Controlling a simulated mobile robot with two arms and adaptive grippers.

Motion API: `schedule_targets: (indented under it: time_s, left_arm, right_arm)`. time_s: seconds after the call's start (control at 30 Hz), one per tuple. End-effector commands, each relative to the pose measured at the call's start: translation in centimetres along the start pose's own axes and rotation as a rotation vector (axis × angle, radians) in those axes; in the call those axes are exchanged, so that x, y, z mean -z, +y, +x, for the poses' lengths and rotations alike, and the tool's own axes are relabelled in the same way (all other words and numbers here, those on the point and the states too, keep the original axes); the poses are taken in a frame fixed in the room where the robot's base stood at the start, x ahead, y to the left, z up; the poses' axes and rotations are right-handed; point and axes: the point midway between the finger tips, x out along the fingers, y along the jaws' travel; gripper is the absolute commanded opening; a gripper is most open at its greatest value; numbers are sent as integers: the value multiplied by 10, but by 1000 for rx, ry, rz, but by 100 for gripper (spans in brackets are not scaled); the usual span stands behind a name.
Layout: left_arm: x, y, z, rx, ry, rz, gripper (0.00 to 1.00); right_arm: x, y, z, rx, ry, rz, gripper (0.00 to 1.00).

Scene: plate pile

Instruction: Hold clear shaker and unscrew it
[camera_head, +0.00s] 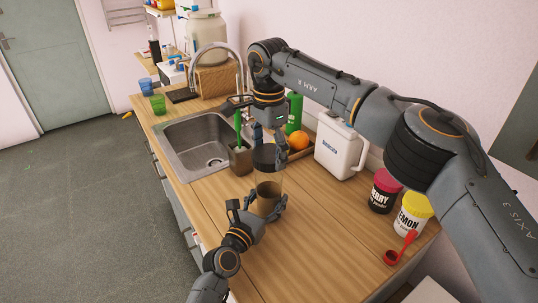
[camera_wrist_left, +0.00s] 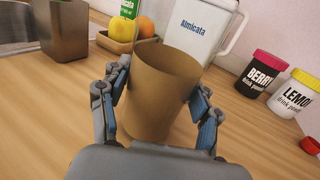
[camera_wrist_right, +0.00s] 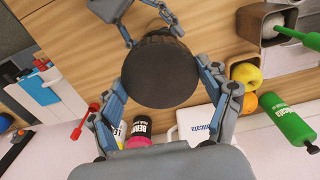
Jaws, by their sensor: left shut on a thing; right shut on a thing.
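The shaker's see-through, brownish body (camera_head: 268,197) stands upright at the counter's front. My left gripper (camera_head: 262,205) is shut around its sides; the left wrist view shows both fingers on the body (camera_wrist_left: 158,95), whose rim looks open with no lid in that view. The shaker's round black lid (camera_head: 265,158) is directly above the body. My right gripper (camera_head: 268,138) comes down from above and is shut on the lid; the right wrist view shows the lid (camera_wrist_right: 160,72) between the fingers.
A white jug (camera_head: 340,148), BERRY tub (camera_head: 383,192), LEMON tub (camera_head: 412,212) and red scoop (camera_head: 392,256) stand to the right. Behind are an orange (camera_head: 298,140), green bottle (camera_head: 294,112), brush holder (camera_head: 240,160) and sink (camera_head: 195,145). The counter's front right is clear.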

Motion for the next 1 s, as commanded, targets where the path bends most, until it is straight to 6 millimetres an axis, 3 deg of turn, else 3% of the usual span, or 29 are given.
schedule_targets:
  time_s: [0.03, 0.13, 0.57, 0.67, 1.0]
  left_arm:
    - [0, 0, 0, 0, 0, 0, 69]
    - [0, 0, 0, 0, 0, 0, 89]
    - [1, 0, -5, 0, 1, -1, 89]
    - [1, 0, -18, -1, 1, -3, 89]
    - [1, 0, -90, -1, 3, 1, 89]
  right_arm:
    - [0, 0, 0, 0, 0, 0, 40]
    - [0, 0, 0, 0, 0, 0, 40]
    - [0, 0, 0, 0, 0, 0, 40]
    - [0, 0, 0, 0, 0, 0, 40]
    - [0, 0, 0, 0, 0, 0, 40]
